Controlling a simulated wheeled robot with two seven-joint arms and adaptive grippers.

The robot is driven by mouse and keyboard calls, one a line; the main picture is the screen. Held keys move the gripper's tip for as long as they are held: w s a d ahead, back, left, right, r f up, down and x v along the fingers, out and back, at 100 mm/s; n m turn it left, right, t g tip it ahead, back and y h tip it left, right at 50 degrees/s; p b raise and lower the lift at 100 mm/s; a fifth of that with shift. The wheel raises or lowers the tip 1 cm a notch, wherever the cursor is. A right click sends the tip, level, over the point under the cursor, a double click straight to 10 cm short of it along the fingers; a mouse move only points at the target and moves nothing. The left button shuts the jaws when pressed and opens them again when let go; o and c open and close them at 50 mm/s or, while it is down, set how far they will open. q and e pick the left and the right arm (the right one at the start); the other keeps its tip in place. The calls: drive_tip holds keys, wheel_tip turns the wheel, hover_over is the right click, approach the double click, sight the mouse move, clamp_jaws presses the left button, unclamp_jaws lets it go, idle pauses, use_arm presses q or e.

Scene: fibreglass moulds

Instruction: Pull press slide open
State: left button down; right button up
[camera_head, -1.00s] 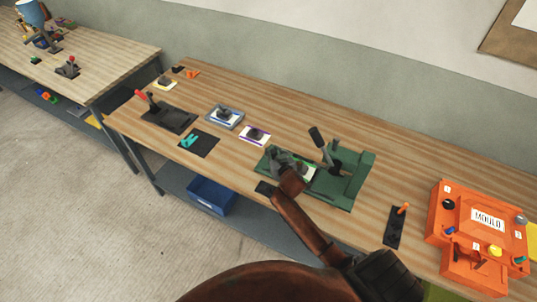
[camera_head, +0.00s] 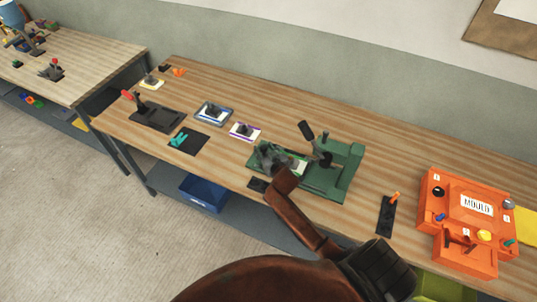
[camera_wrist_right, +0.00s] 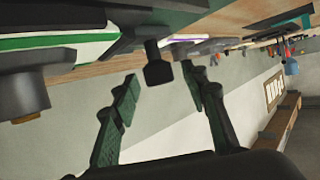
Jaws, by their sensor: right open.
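The green press (camera_head: 345,170) stands on the near workbench, with a dark-handled lever (camera_head: 306,130) rising from it. The press slide, a plate with a white and green top, shows beside my gripper and in the right wrist view (camera_wrist_right: 55,43). A black knob (camera_wrist_right: 158,70) sticks out from the slide's end. My right gripper (camera_head: 264,155) is at the press's left end. In the wrist view its fingers (camera_wrist_right: 163,95) are open, one on each side of the knob, with gaps visible. The arm hides part of the slide. My left gripper is not in view.
An orange mould box (camera_head: 470,222) and a black plate with an orange lever (camera_head: 387,215) stand right of the press. Small fixtures, including a purple-edged plate (camera_head: 236,134), lie to its left. A blue bin (camera_head: 203,194) sits on the shelf below.

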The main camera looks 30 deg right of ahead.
drive_tip(key=v, duration=1)
drive_tip(key=shift+s, duration=0.35)
drive_tip(key=shift+r, duration=0.25)
